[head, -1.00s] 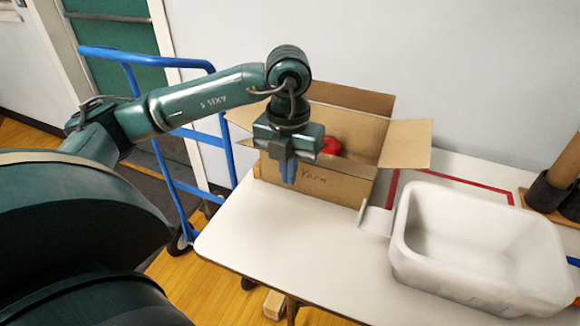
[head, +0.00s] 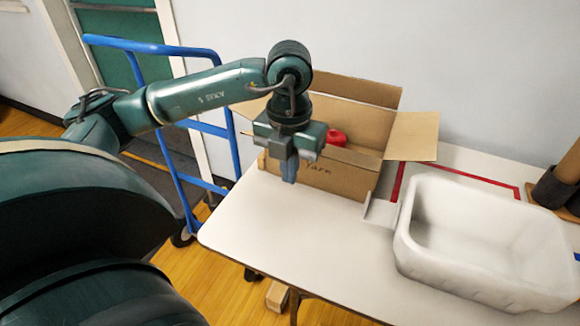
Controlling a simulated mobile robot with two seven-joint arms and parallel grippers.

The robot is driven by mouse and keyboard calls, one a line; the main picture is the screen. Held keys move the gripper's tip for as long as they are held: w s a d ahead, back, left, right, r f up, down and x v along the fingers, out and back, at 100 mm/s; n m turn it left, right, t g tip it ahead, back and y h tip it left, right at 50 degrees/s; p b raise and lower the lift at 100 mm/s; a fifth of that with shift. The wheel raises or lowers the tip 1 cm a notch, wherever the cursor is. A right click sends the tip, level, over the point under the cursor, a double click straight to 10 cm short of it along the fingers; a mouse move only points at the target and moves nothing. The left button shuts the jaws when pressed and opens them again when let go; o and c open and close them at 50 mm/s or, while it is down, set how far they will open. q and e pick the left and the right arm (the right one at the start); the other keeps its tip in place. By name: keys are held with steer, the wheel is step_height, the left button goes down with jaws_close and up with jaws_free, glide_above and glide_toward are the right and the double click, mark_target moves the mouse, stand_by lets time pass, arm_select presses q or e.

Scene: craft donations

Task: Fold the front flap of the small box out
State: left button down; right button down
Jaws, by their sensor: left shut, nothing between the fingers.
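The small cardboard box (head: 330,180), with "Yarn" handwritten on its front, stands on the white table. Its back flap (head: 355,91) stands up and its right flap (head: 416,136) sticks outward. The left flap (head: 250,110) shows partly behind my arm. A brown strip of cardboard (head: 352,157) runs along the front top edge; how far the front flap leans is hard to tell. A red thing (head: 336,137) shows inside. My left gripper (head: 289,180) points down, shut and empty, in front of the box's left half, hiding part of it. Whether it touches is unclear. My right gripper is out of view.
A white bin (head: 480,245) stands to the right on the table (head: 310,240), near red tape (head: 470,178). Dark cylinders (head: 553,188) stand at the far right. A blue hand truck (head: 205,130) stands left of the table. The table in front of the box is clear.

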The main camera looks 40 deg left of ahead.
arm_select(q)
steer(key=shift+s+d+f+b, duration=0.2)
steer(key=shift+s+f+b, duration=0.1)
steer(key=shift+s, duration=0.45)
steer(key=shift+s+d+f+b, duration=0.1)
steer(key=shift+s+f+b, duration=0.1)
steer(key=shift+s, duration=0.2)
steer(key=shift+s+d+f+b, duration=0.1)
steer(key=shift+s+b, duration=0.05)
steer(key=shift+s, duration=0.2)
steer(key=shift+s+d+f+b, duration=0.1)
steer(key=shift+s+f+b, duration=0.1)
steer(key=shift+s, duration=0.2)
steer(key=shift+s+d+f+b, duration=0.1)
steer(key=shift+s+b, duration=0.1)
steer(key=shift+s, duration=0.2)
steer(key=shift+s+d+f+b, duration=0.1)
steer(key=shift+s+f+b, duration=0.1)
steer(key=shift+s, duration=0.2)
steer(key=shift+s+d+f+b, duration=0.1)
steer(key=shift+s+b, duration=0.1)
steer(key=shift+s, duration=0.15)
steer(key=shift+s, duration=0.1)
